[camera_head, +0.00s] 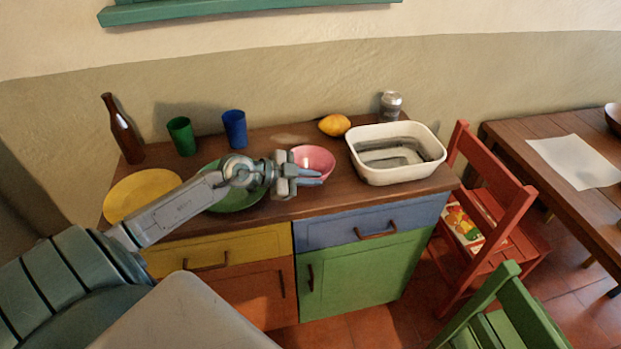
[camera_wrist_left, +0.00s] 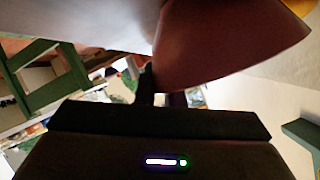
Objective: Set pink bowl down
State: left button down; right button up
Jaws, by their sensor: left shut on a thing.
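The pink bowl (camera_head: 314,160) is at the middle of the wooden cabinet top, between the green plate and the white basin. My left gripper (camera_head: 309,176) reaches in from the left and is shut on the near left side of the bowl. In the left wrist view the bowl (camera_wrist_left: 225,45) fills the upper middle, close against the dark fingers (camera_wrist_left: 147,85). Whether the bowl touches the cabinet top or is held just above it, I cannot tell. My right gripper is not in view.
A green plate (camera_head: 240,200) lies under my left arm. A yellow plate (camera_head: 142,194), a bottle (camera_head: 122,130), a green cup (camera_head: 181,136) and a blue cup (camera_head: 235,129) stand left.

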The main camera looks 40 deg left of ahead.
pick_arm(q)
jog(key=c, duration=1.5)
grip_release()
jog(key=shift+f, duration=0.1)
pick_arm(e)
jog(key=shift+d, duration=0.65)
pick_arm(q)
jog(key=shift+s, duration=0.1)
